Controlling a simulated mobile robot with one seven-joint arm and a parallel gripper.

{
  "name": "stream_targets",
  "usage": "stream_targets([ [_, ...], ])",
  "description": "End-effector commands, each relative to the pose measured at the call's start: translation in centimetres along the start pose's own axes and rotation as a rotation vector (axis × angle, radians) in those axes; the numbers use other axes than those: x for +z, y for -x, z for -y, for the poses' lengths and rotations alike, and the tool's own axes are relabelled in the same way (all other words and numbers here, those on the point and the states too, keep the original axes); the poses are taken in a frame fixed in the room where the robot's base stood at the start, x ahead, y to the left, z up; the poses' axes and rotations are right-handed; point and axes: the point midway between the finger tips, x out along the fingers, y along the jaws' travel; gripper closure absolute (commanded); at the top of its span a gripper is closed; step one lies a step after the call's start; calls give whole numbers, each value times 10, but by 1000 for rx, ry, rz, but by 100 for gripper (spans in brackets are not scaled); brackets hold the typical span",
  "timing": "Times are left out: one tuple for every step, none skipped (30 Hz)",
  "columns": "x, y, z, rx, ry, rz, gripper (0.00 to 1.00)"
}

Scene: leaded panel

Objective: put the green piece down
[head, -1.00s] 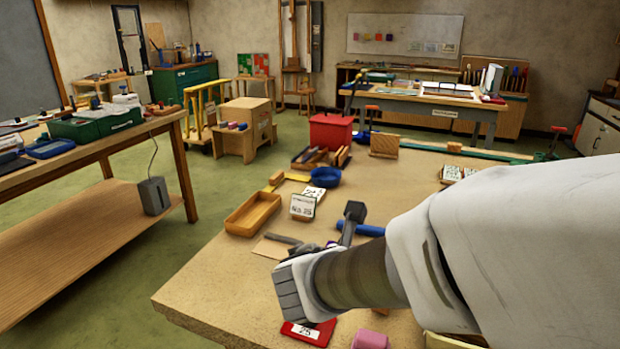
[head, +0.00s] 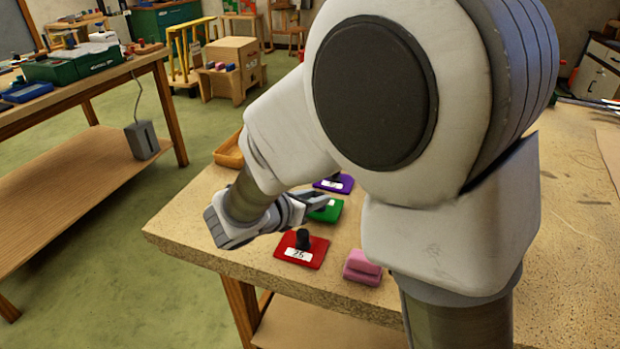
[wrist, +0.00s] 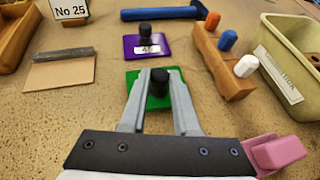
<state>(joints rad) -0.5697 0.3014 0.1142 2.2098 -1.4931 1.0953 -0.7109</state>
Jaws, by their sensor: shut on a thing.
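The green piece (head: 326,212) is a flat plate with a black knob, between the purple and red pieces in the head view. It also shows in the wrist view (wrist: 156,103), partly covered by my fingers. My gripper (head: 320,198) is at this piece, and in the wrist view its two grey fingers (wrist: 160,82) are shut on the black knob. The plate is at or very close to the tabletop; I cannot tell whether it touches. My arm hides much of the table in the head view.
A purple piece (wrist: 148,47) lies just beyond. A red piece (head: 302,250) and a pink block (head: 362,268) lie nearer the table edge. A wooden peg block (wrist: 222,65) and a cream bin (wrist: 285,70) stand right. Bare board shows left of the green piece.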

Motion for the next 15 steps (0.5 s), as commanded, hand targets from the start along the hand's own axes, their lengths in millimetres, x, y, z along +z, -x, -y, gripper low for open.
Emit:
stream_targets([
  [-8,-4,0,-1,3,0,100],
  [-9,-4,0,0,3,0,100],
  [-9,-4,0,0,1,1,100],
  [-8,-4,0,1,1,1,100],
  [-8,-4,0,1,0,1,100],
  [-8,-4,0,1,0,1,100],
  [-8,-4,0,1,0,1,100],
  [-8,-4,0,1,0,1,100],
  [-8,-4,0,1,0,1,100],
  [-8,-4,0,1,0,1,100],
  [-10,-5,0,0,0,1,100],
  [-11,-6,0,0,0,1,100],
  [-12,-6,0,0,0,1,100],
  [-11,-6,0,0,0,1,67],
  [-11,-5,0,0,0,0,60],
])
